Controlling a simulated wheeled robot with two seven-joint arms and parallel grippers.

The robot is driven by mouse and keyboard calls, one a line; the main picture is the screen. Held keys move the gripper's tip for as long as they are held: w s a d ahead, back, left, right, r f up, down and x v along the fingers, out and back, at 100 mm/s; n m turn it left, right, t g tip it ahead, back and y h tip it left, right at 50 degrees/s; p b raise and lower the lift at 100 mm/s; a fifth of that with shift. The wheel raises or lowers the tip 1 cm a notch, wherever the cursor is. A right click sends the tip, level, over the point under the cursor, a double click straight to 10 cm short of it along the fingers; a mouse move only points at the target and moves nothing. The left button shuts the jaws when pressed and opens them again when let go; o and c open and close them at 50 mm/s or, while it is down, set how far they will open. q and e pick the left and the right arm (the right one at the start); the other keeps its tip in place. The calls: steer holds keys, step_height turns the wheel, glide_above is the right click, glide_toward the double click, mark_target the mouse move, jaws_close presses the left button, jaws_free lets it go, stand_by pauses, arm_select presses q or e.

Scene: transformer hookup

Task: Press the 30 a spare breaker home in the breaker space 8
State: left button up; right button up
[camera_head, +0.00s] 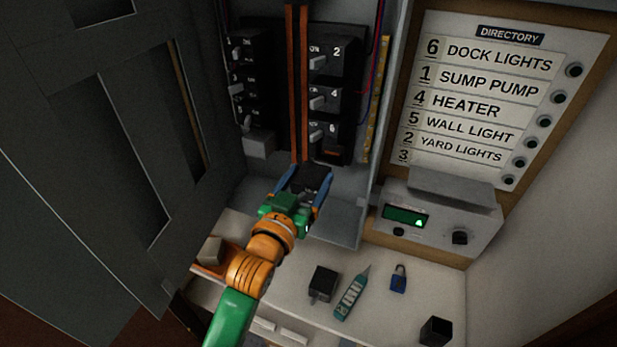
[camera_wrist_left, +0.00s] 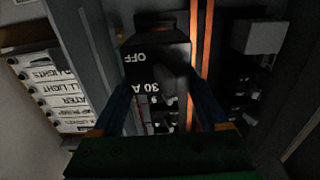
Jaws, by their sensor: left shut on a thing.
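My left gripper (camera_head: 308,182) is shut on the black 30 A breaker (camera_head: 312,179), at the lower end of the panel's breaker columns. In the left wrist view the breaker (camera_wrist_left: 158,55) sits between the blue fingers, with "OFF" and "30 A" lettering showing upside down or sideways to the panel's own layout. The right breaker column carries breakers 2, 4 and 6 (camera_head: 328,133). The place below breaker 6 is partly behind the gripper and breaker. I cannot tell whether the held breaker touches the panel. My right gripper is not in view.
Copper bars (camera_head: 297,80) run between the columns. A grey block (camera_head: 258,145) ends the left column. The open dark door (camera_head: 90,130) stands left. A directory board (camera_head: 490,95) and display box (camera_head: 435,215) are right. A black box (camera_head: 322,284), teal tester (camera_head: 352,293) and blue padlock (camera_head: 398,279) lie on the shelf.

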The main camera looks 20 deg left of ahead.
arm_select(q)
steer(key=w, duration=0.6)
steer(key=shift+d, duration=0.15)
steer(key=shift+w, duration=0.1)
stand_by(0.5)
steer(key=shift+w+b, duration=0.3)
steer(key=shift+w, duration=0.9)
steer(key=shift+w+r, duration=0.15)
steer(key=shift+w, duration=0.2)
stand_by(0.4)
